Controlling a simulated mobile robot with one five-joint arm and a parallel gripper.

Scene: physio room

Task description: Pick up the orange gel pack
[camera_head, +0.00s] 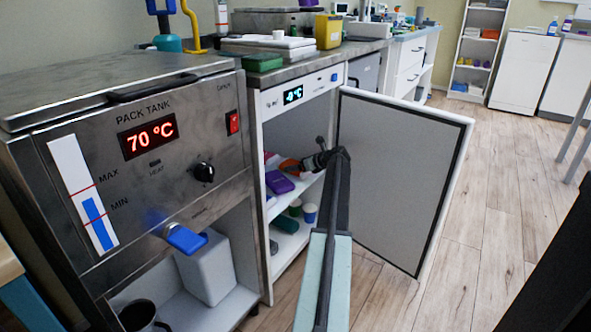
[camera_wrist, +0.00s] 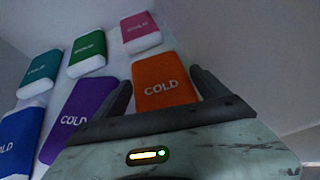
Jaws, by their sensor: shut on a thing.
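The orange gel pack (camera_wrist: 163,80), marked COLD, lies between the two fingers of my gripper (camera_wrist: 165,88) in the wrist view. The fingers are shut on its sides. In the head view the orange pack (camera_head: 289,165) shows at the end of my arm, inside the open cold cabinet on its upper shelf level. My gripper (camera_head: 300,164) is partly hidden there by my own arm. I cannot tell whether the pack still touches the shelf.
A purple pack (camera_wrist: 75,117) lies close left of the orange one; pink (camera_wrist: 140,33), green (camera_wrist: 87,53), teal (camera_wrist: 38,73) and blue (camera_wrist: 18,140) packs lie around. The open cabinet door (camera_head: 400,180) stands right of my arm. The pack tank (camera_head: 150,150) is at left.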

